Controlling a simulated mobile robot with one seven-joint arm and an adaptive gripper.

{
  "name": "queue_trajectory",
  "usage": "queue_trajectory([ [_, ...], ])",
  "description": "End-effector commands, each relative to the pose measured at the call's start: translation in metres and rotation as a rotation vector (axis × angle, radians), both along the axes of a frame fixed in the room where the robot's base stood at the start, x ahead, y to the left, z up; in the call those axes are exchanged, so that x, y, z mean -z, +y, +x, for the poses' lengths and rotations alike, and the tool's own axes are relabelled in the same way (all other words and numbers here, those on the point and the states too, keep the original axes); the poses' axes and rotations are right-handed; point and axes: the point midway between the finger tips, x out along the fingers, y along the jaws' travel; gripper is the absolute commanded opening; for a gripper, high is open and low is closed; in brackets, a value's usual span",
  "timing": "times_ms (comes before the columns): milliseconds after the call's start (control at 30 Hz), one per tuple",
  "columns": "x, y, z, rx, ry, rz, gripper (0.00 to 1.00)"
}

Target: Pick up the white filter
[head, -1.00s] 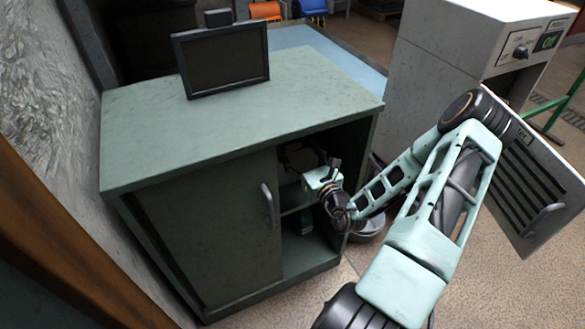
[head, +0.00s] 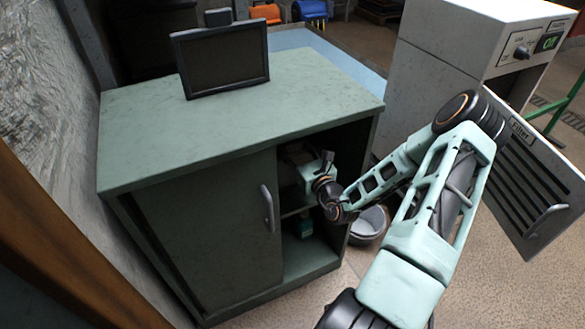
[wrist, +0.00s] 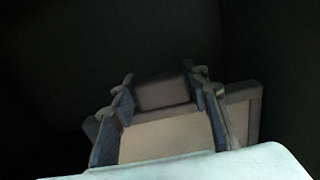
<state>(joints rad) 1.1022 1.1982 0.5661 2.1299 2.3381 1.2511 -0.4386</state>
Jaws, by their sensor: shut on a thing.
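The white filter (wrist: 165,132) shows in the wrist view as a dim, pale rectangular piece with a raised frame, in dark surroundings. My gripper (wrist: 160,92) has one finger on each side of it and is shut on it. In the head view my gripper (head: 318,168) is inside the open right part of the green cabinet (head: 200,225), above its middle shelf. A pale bit, likely the filter (head: 298,153), shows just left of my gripper there. Most of it is hidden by shadow and the gripper.
The cabinet's sliding door (head: 215,225) covers its left part. A monitor (head: 221,60) is on top. A round grey bin (head: 370,224) stands right of the cabinet. A grey machine (head: 435,70) has its slatted panel open.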

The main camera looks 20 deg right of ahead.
Motion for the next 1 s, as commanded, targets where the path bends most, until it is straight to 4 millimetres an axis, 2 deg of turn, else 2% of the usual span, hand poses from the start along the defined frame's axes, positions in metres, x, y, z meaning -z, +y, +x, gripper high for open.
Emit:
queue_trajectory([
  [100, 0.000, 0.000, 0.000, 0.000, -0.001, 0.000, 0.00],
  [433, -0.005, 0.000, 0.000, -0.001, -0.001, -0.001, 0.00],
  [567, -0.017, 0.000, 0.000, -0.001, -0.002, -0.003, 0.00],
  [733, -0.041, 0.001, 0.000, -0.002, -0.003, -0.003, 0.00],
  [867, -0.037, -0.002, -0.025, 0.002, 0.003, 0.001, 0.00],
  [1000, -0.037, -0.003, -0.062, 0.004, 0.003, 0.003, 0.00],
])
